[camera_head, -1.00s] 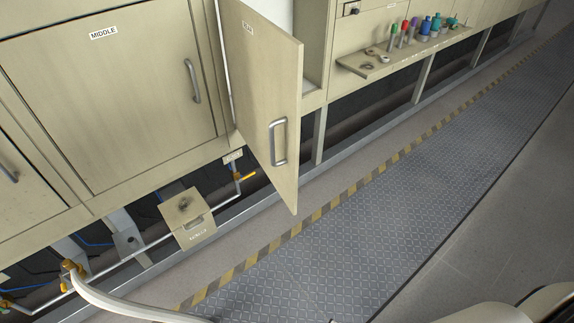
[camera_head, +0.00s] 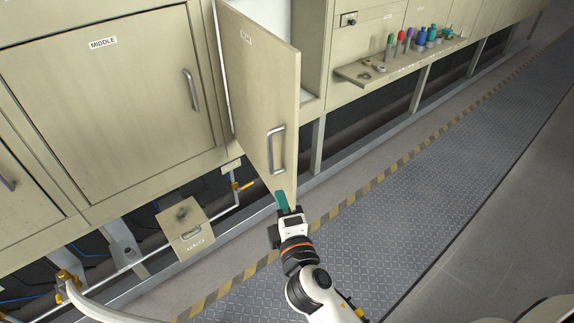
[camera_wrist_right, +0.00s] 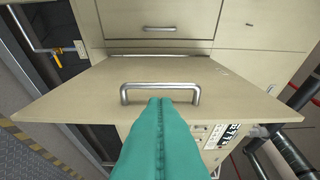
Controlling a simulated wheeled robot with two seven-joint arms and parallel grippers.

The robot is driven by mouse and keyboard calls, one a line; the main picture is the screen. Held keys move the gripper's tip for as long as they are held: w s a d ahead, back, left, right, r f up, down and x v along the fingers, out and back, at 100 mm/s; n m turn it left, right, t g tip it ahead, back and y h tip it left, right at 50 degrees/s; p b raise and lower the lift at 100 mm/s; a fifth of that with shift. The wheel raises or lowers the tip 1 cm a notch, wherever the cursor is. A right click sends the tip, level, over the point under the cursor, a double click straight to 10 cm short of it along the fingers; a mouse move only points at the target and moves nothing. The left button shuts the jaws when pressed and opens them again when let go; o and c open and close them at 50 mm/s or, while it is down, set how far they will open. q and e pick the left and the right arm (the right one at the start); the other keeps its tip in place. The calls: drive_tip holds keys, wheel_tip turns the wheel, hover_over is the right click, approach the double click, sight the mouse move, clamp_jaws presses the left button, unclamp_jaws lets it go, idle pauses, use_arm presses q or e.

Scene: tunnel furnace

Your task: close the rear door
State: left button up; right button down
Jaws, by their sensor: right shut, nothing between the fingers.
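The rear door (camera_head: 258,90) is a beige cabinet panel standing partly open, swung out from its frame, with a small label near its top. Its grey bar handle (camera_head: 276,150) is on the outer face near the free edge. My right gripper (camera_head: 281,196) has teal fingers and is at the door's lower free corner, below the handle. In the right wrist view the fingers (camera_wrist_right: 160,102) are shut and empty, their tips just at the handle (camera_wrist_right: 160,90); I cannot tell whether they touch. My left gripper is not in view.
The closed middle door (camera_head: 110,100) is to the left. A small shelf (camera_head: 400,65) with several coloured bottles is to the right. Below are a box (camera_head: 184,228) and a yellow-valved pipe (camera_head: 150,262). The patterned walkway (camera_head: 400,190) beside the cabinets is clear.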

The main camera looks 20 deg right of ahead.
sight(288, 165)
drive_tip(key=w+d+p, duration=0.1)
drive_tip(key=w, duration=0.2)
drive_tip(key=w+d+p, duration=0.1)
drive_tip(key=w+d, duration=0.1)
drive_tip(key=w, duration=0.2)
drive_tip(key=w+d+p, duration=0.1)
drive_tip(key=w, duration=0.2)
drive_tip(key=shift+w+d+f+p, duration=0.1)
drive_tip(key=shift+w+d+p, duration=0.05)
drive_tip(key=shift+d+p, duration=0.2)
